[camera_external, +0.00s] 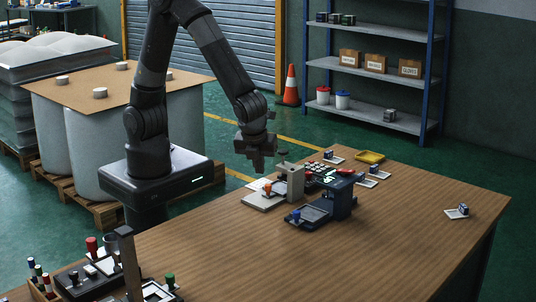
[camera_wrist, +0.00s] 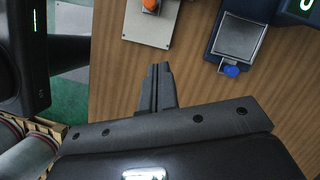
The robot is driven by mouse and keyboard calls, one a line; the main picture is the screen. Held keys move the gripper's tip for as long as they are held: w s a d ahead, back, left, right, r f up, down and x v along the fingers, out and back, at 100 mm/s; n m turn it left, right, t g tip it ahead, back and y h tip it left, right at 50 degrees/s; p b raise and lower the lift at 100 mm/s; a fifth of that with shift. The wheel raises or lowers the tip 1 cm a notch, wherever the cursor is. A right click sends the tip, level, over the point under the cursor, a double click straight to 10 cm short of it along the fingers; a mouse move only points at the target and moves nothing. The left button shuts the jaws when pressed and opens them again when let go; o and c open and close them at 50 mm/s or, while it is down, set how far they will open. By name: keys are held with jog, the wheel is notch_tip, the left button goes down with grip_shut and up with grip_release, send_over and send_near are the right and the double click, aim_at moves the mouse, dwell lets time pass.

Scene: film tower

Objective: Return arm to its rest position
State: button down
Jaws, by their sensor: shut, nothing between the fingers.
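My gripper (camera_external: 263,168) hangs from my bent arm above the far left edge of the wooden table (camera_external: 330,240). In the wrist view its fingers (camera_wrist: 160,72) are together with nothing between them, over bare wood. A pale device with an orange knob (camera_external: 267,188) stands just right of and below the gripper; its pale base plate (camera_wrist: 152,28) shows at the top of the wrist view. A dark blue device (camera_external: 340,198) with a square pan (camera_wrist: 238,40) and a blue knob (camera_wrist: 231,71) stands beside it. The gripper appears apart from both.
A red-and-black keypad device (camera_external: 325,174), small cards with blocks, and a yellow tray (camera_external: 370,157) lie farther back. Stamps and pens in a holder (camera_external: 45,285) and an upright post (camera_external: 128,262) stand at front left. The table's middle and right are mostly clear.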

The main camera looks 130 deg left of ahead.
jog(key=s+d+r+n+t+h, duration=0.1)
jog(key=s+d+r+n+t, duration=0.1)
jog(key=s+d+r+n, duration=0.1)
jog(key=s+d+r+n+t+h, duration=0.1)
jog(key=s+d+r+n+t, duration=0.2)
jog(key=s+r, duration=0.4)
jog(key=s+d+r+n+t+h, duration=0.1)
jog(key=s+d+r+n, duration=0.3)
jog(key=r, duration=0.5)
jog(key=shift+s+d+r+n+t+h, duration=0.35)
jog(key=shift+s+n+t, duration=0.4)
jog(key=shift+n, duration=0.45)
